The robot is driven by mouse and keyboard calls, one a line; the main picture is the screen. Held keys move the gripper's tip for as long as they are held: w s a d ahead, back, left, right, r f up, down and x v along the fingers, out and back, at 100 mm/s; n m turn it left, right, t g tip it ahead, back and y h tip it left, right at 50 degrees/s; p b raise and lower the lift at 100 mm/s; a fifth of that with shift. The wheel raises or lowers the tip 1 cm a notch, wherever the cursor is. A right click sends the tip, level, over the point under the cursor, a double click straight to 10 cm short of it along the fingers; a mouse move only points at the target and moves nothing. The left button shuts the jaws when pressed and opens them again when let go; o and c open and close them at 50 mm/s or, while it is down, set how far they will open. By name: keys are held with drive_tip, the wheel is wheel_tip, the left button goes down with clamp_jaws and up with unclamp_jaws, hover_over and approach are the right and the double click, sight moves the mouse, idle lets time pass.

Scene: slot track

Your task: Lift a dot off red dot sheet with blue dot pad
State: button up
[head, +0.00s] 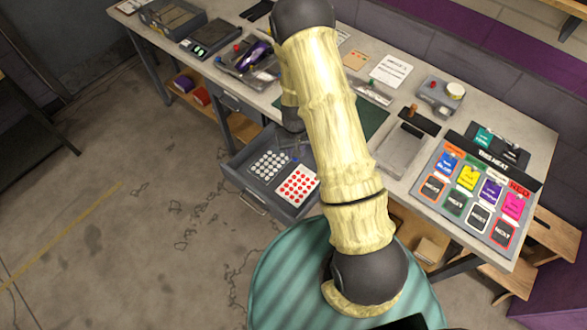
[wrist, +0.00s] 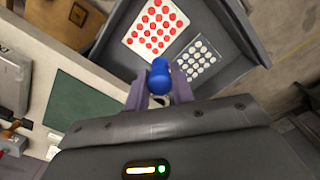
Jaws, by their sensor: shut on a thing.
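The red dot sheet (head: 297,186) is white with rows of red dots and lies in the open drawer. It also shows at the top of the wrist view (wrist: 157,28). In the wrist view my gripper (wrist: 160,92) is shut on the blue dot pad (wrist: 160,74), a blue piece with a rounded end. The pad is over the drawer, near the lower edges of the sheets in that view. It appears apart from the red dots. The pad's working face is hidden, so I cannot tell whether a dot is on it. In the head view my arm mostly hides the gripper.
A sheet of white dots (head: 269,165) lies beside the red sheet in the grey drawer (head: 236,172). The drawer walls stand close around. The bench above holds a green mat (wrist: 78,100), trays, a stamp (head: 411,110) and a board of coloured cards (head: 455,212).

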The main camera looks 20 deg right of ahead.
wheel_tip(320, 180, down, 11)
drive_tip(key=m+b, duration=0.5)
drive_tip(key=b, duration=1.5)
drive_tip(key=shift+f+b, duration=0.15)
drive_tip(key=shift+b, duration=0.25)
wheel_tip(320, 180, down, 6)
drive_tip(key=b, duration=0.5)
drive_tip(key=shift+s+f+b, duration=0.15)
drive_tip(key=shift+f+b, duration=0.2)
drive_tip(key=shift+f, duration=0.2)
idle(1.4)
